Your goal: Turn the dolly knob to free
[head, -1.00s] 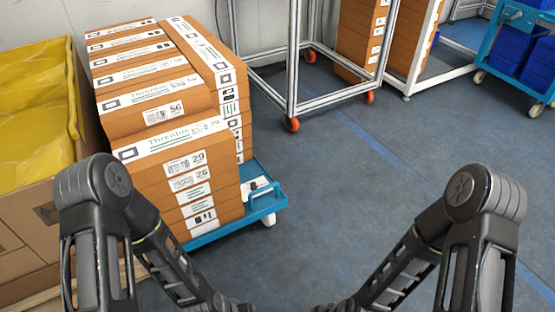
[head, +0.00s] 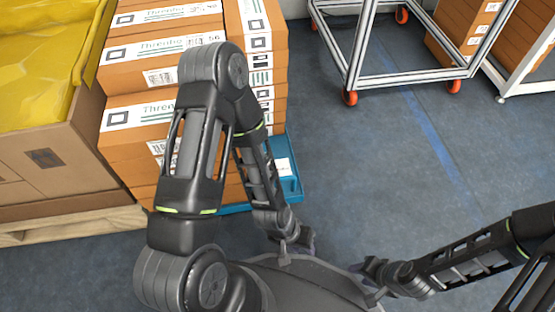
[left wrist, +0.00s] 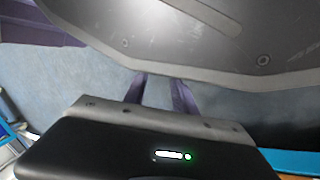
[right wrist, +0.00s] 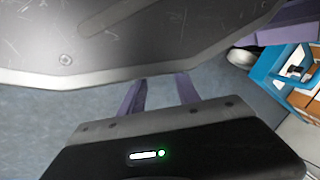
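The blue dolly (head: 289,185) stands at centre left in the head view, loaded with stacked orange boxes (head: 140,114). My left arm crosses in front of the stack and hides much of it. A blue corner of the dolly (right wrist: 264,68) also shows at the right of the right wrist view, by a wheel (right wrist: 240,57). I cannot make out the knob clearly. My left gripper (left wrist: 160,93) is open and empty, low near the dolly's front right corner. My right gripper (right wrist: 161,90) is open and empty, further right, over the floor.
A large carton with yellow covering (head: 50,150) stands on a wooden pallet (head: 70,224) at left. A metal frame cart (head: 345,60) on orange casters stands behind. The blue-grey floor (head: 385,170) right of the dolly is clear.

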